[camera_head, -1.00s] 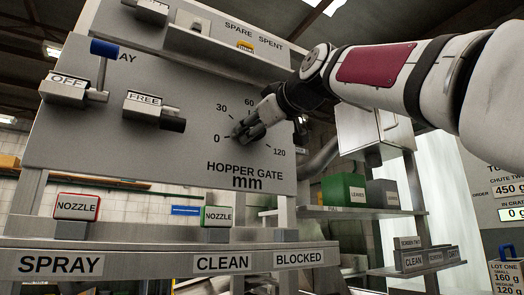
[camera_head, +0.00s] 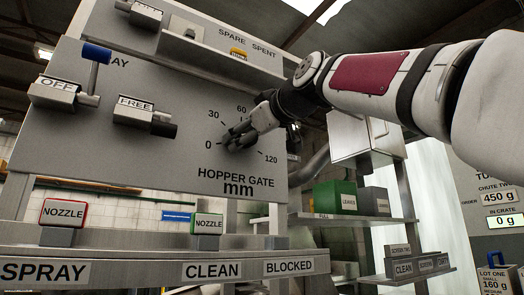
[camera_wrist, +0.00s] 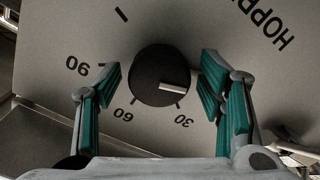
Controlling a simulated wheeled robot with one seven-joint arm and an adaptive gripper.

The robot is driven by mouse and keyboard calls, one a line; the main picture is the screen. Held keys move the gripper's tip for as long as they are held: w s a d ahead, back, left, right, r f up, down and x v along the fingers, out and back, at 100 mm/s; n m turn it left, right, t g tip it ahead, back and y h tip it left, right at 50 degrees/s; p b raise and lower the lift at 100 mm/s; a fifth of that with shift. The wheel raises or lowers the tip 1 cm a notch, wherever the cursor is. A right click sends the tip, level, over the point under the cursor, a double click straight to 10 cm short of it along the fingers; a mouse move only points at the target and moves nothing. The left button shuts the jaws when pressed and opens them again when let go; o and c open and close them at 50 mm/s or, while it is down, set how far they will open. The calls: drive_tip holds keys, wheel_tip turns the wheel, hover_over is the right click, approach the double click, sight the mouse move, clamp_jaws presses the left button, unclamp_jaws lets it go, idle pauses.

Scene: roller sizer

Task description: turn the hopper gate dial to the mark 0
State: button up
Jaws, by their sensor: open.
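The hopper gate dial (camera_wrist: 148,73) is a round dark knob with a pale pointer line. In the wrist view the pointer runs right from the knob's middle, to the right-finger side of the 30 mark (camera_wrist: 184,121). The 0 mark (camera_head: 208,144) shows in the head view at the dial's left; I cannot make it out in the wrist view. My gripper (camera_wrist: 158,82) is open, one finger on each side of the knob, with a visible gap on both sides. In the head view my gripper (camera_head: 236,136) covers most of the dial.
An OFF handle (camera_head: 53,92) with a blue-ended lever and a FREE handle (camera_head: 136,110) are on the panel (camera_head: 100,155) left of the dial. A SPARE/SPENT shelf (camera_head: 215,50) juts out above. Below are two nozzle blocks, red-edged (camera_head: 63,213) and green-edged (camera_head: 207,224).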

drive_tip(key=v, duration=1.1)
drive_tip(key=shift+s+d, duration=0.2)
drive_tip(key=s+d+f+m+g+h, duration=0.2)
drive_tip(key=d+f, duration=0.1)
drive_tip(key=f, duration=0.8)
drive_tip(key=s+d+f+m+g+h, duration=0.2)
drive_tip(key=s+d+f+m, duration=0.1)
drive_tip(key=f, duration=0.7)
drive_tip(key=s+d+f+m+g+h, duration=0.2)
drive_tip(key=f, duration=0.9)
drive_tip(key=s+d+f+m+g+h, duration=0.25)
drive_tip(key=s+d+f+g, duration=0.2)
drive_tip(key=s+f, duration=0.75)
drive_tip(key=s+d+f+m+g+h, duration=0.3)
drive_tip(key=s+d+f, duration=0.45)
drive_tip(key=f, duration=0.75)
wheel_tip(320, 180, up, 16)
drive_tip(key=s+a+m+t+y+p, duration=0.1)
drive_tip(key=t+p, duration=0.1)
drive_tip(key=p, duration=1.2)
drive_tip(key=shift+s+a+t, duration=0.35)
